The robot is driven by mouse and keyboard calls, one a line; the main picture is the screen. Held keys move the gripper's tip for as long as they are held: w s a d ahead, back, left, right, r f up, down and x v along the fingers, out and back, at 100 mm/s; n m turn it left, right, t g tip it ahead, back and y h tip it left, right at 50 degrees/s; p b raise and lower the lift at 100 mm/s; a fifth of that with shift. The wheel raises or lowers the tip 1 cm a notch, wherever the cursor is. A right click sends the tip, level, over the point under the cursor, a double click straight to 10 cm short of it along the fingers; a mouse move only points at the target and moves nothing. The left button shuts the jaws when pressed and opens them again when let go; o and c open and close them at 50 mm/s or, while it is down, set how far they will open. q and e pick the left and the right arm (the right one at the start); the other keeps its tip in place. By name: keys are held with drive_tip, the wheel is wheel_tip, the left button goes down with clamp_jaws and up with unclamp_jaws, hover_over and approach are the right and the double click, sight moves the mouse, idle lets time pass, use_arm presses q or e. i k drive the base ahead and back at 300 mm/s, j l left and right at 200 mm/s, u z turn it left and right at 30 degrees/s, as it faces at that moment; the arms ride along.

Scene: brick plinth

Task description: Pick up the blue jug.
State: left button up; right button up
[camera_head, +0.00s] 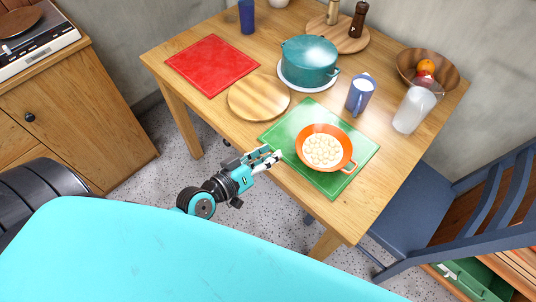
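The blue jug (359,96) stands upright on the wooden table (205,105), right of the middle, with its handle towards the front left. Its inside looks pale. My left gripper (275,154) is at the table's front edge, beside the green board. It looks open, with nothing between its fingers. It is well apart from the jug, to the lower left of it. My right gripper is not in view.
An orange pan (345,166) of pale round pieces sits on a green board (329,186) between my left gripper and the jug. A teal pot (309,60) stands behind left of the jug, a clear white-filled pitcher (413,110) to its right. A blue chair (420,205) stands at right.

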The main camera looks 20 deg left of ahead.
sight(363, 87)
drive_tip(key=i+j+z, duration=0.15)
drive_tip(key=z, duration=0.2)
drive_tip(key=i+j+z, duration=0.15)
drive_tip(key=j+z, duration=0.15)
